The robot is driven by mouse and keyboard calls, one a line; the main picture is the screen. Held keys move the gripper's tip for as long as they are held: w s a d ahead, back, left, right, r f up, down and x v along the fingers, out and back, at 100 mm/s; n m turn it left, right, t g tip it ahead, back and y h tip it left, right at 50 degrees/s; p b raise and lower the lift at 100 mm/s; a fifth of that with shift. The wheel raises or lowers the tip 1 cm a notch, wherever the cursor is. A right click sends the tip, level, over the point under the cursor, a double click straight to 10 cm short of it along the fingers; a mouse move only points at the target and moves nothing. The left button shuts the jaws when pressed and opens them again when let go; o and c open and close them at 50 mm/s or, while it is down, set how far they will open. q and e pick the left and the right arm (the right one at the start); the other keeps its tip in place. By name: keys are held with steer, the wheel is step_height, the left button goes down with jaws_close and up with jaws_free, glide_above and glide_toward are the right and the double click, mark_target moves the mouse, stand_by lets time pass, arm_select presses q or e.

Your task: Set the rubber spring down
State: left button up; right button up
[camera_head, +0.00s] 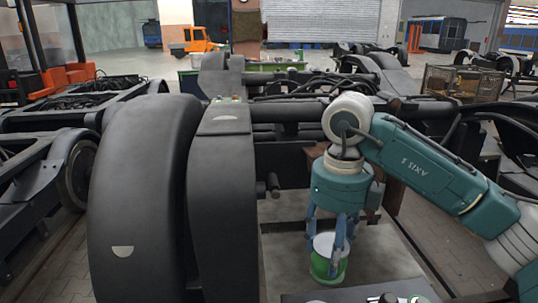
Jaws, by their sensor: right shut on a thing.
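The rubber spring (326,268), a short green cylinder with a white top, is low in the middle right of the head view. My right gripper (330,249) points down and is shut on it, with the blue fingers around its sides. The spring is over a light grey flat surface (384,262). I cannot tell whether its underside touches that surface. My left gripper does not show.
A large black bogie with rounded covers (142,200) stands close on the left. Its dark beams and pipes (290,112) run behind my right gripper. A wire crate (462,83) stands at the back right. An orange vehicle (195,41) is far behind.

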steer(key=s+d+f+n, duration=0.2)
steer(key=s+f+n, duration=0.3)
steer(key=n, duration=1)
steer(key=s+d+f+n, duration=0.2)
steer(key=s+f+n, duration=0.4)
steer(key=n, duration=1)
steer(key=shift+s, duration=1.3)
steer(key=shift+r, duration=0.1)
